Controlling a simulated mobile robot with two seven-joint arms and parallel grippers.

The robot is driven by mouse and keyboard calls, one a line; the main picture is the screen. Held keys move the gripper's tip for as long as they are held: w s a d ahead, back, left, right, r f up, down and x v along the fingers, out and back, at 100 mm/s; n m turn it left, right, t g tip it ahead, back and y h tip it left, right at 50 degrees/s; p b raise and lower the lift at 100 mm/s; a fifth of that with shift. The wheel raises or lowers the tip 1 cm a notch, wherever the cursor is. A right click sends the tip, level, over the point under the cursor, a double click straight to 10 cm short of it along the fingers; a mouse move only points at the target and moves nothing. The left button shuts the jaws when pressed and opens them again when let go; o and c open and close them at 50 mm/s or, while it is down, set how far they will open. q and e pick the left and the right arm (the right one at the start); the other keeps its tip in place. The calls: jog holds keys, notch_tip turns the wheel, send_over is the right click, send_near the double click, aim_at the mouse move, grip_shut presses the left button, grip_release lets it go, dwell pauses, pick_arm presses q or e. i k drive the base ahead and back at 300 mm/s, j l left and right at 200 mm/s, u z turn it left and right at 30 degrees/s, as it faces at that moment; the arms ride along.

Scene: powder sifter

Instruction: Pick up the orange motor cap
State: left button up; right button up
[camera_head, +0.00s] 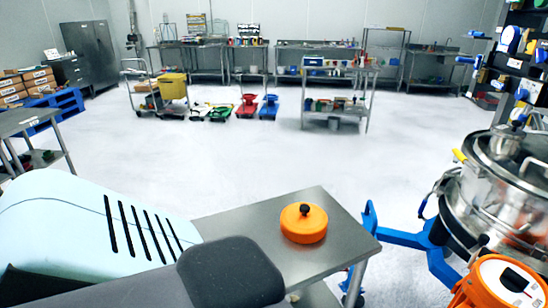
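The orange motor cap (303,224) is a round, low disc with a black knob on top. It rests upright on the steel table (250,220) in the lower middle of the head view, near the table's right side. Nothing is touching it from above. Neither my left gripper nor my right gripper shows in the head view, so their places and states cannot be seen. Large pale and dark grey shapes at the lower left cover part of the table.
Shelves and carts (335,90) stand far back. The middle floor is clear.

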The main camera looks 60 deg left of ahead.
aim_at(304, 224)
jog(key=u, duration=1.55)
jog(key=z, duration=1.45)
jog(key=u, duration=1.45)
jog(key=l, duration=0.4)
jog(key=i+l, duration=0.15)
jog(key=l, duration=0.25)
